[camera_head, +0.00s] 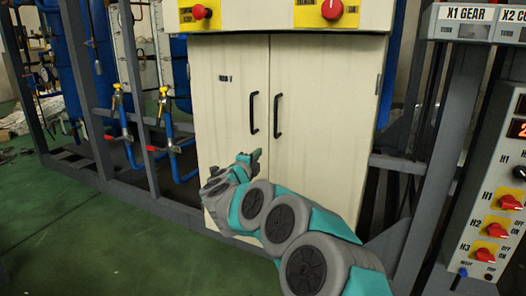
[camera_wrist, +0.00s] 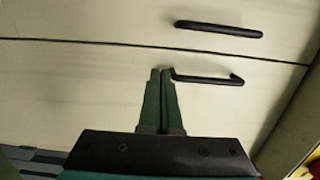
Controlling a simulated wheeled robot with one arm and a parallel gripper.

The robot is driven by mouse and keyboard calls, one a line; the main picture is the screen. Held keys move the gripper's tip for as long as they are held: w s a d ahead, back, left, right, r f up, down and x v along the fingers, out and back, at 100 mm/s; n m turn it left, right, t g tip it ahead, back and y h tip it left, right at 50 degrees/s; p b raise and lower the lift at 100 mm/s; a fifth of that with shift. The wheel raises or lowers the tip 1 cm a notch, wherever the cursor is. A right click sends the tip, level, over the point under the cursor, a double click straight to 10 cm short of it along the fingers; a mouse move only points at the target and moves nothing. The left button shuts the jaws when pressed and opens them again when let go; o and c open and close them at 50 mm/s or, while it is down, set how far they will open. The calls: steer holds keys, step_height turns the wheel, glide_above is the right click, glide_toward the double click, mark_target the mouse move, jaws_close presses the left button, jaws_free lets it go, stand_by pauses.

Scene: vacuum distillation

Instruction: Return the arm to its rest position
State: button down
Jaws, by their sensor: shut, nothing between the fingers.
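My arm reaches from the lower right of the head view toward the front of a cream cabinet. My gripper (camera_head: 257,156) is in front of the cabinet's left door, lower than and left of the two black handles. In the wrist view the two green fingers of my gripper (camera_wrist: 160,72) are together with nothing between them. Their tips appear close to one end of a black handle (camera_wrist: 208,79) in the picture; I cannot tell whether they touch it.
The cream cabinet (camera_head: 232,120) has two closed doors and red knobs (camera_head: 331,9) above. Blue pipes with yellow valves (camera_head: 163,92) stand at left on a grey frame. A control panel (camera_head: 492,215) with red switches stands at right. Green floor (camera_head: 90,240) is clear at lower left.

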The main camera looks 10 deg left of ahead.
steer(key=s+a+r+n+g+y+p, duration=0.2)
steer(key=s+a+r+n+y, duration=0.4)
steer(key=s+r+n+y, duration=0.25)
steer(key=s+d+n+g+y+p, duration=0.1)
steer(key=s+n+g+y, duration=0.3)
steer(key=s+n, duration=0.4)
steer(key=s+d+f+n+g+h+p, duration=0.1)
steer(key=s+d+f+g+h, duration=0.2)
steer(key=s+d, duration=0.8)
steer(key=s+d+f+n+g+h+p, duration=0.1)
steer(key=s+d+f+g, duration=0.5)
steer(key=s, duration=1.1)
steer(key=s+d+f+n+g+h+p, duration=0.1)
steer(key=s+d+f+g+h, duration=0.3)
steer(key=s+d, duration=1.1)
step_height(320, 180, down, 4)
steer(key=shift+d+r+n+h+p, duration=0.1)
steer(key=shift+d+n+h+p, duration=0.25)
steer(key=shift+n, duration=0.2)
